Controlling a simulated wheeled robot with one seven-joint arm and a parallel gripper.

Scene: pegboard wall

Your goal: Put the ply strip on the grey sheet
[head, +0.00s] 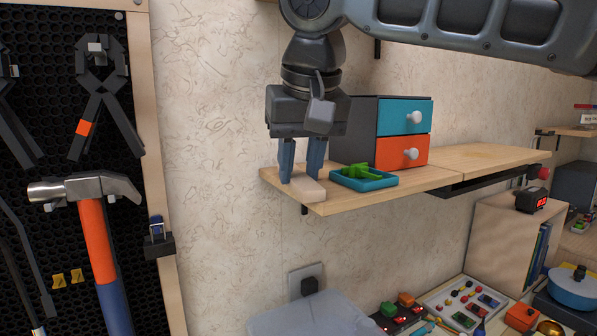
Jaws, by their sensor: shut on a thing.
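The ply strip (308,191) looks like a short pale block at the left end of the wooden shelf. My gripper (300,178) points straight down with its two blue-grey fingers shut on the strip. The strip's upper end is partly hidden by the fingers. I cannot tell whether it touches the shelf or is just above it. A light grey flat-topped thing (312,318) shows at the bottom, below the shelf, cut off by the picture edge. I cannot tell whether it is the grey sheet.
A teal tray (364,184) with a green piece sits right of the strip on the shelf (440,169). A drawer box (403,135) stands behind it. A hammer (95,230) and pliers hang on the pegboard at left. Small items crowd the lower right.

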